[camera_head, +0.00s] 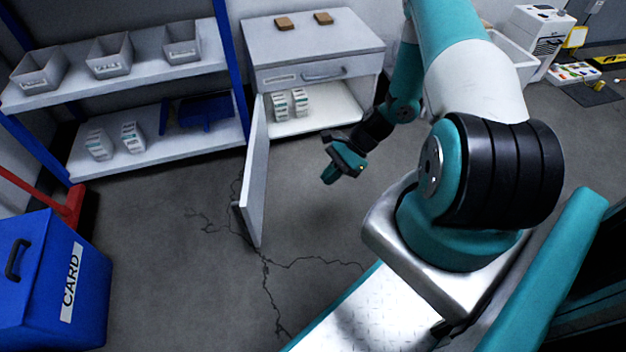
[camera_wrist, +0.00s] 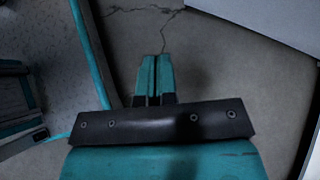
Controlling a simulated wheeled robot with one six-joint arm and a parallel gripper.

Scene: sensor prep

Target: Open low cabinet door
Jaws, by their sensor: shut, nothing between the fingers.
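The low cabinet (camera_head: 310,62) is grey-white and stands at the back centre in the head view. Its door (camera_head: 256,172) is swung wide open on the left side and stands out toward me over the floor. The open lower compartment (camera_head: 330,108) shows white boxes (camera_head: 291,103) with labels inside. My gripper (camera_head: 334,173) is in front of the cabinet, right of the door and apart from it. In the wrist view my gripper (camera_wrist: 155,72) has its teal fingers together with nothing between them, above the floor. A pale panel fills the top right corner of the wrist view.
A drawer (camera_head: 318,72) above the compartment is shut. Two brown blocks (camera_head: 285,24) lie on the cabinet top. A shelf rack (camera_head: 130,75) with grey bins stands to the left. A blue CARD bin (camera_head: 45,285) is at lower left. Cracked floor between is clear.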

